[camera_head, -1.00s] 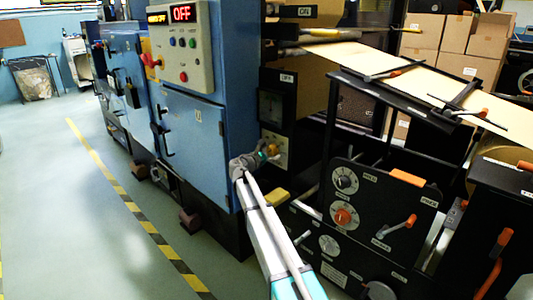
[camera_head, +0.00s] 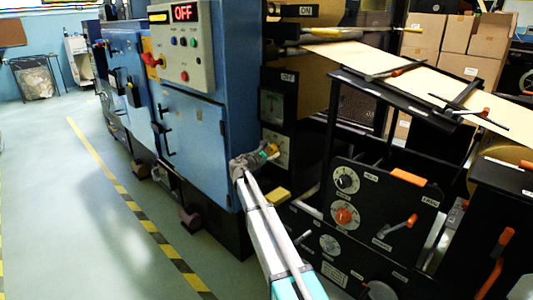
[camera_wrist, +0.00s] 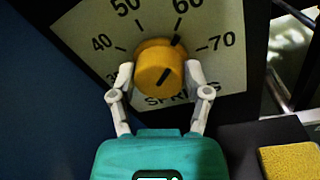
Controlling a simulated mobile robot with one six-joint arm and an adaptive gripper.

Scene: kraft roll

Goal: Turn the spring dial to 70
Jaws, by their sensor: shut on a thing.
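The spring dial is a round yellow knob (camera_wrist: 152,68) on a pale scale plate (camera_wrist: 225,70) marked from about 30 to 70. In the wrist view, dark pointer marks on the knob aim up and right, close to the 60 tick and short of 70. My gripper (camera_wrist: 159,73) is shut on the knob, one pale finger on each side. In the head view my gripper (camera_head: 266,154) reaches the plate (camera_head: 282,145) on the machine's side. The knob is mostly hidden there by the gripper.
A blue cabinet (camera_head: 195,135) with a display reading OFF stands left of the dial. A yellow block (camera_wrist: 288,160) sits low to the right. A black panel with other knobs (camera_head: 345,217) and orange-handled levers stands further right. Open floor lies left.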

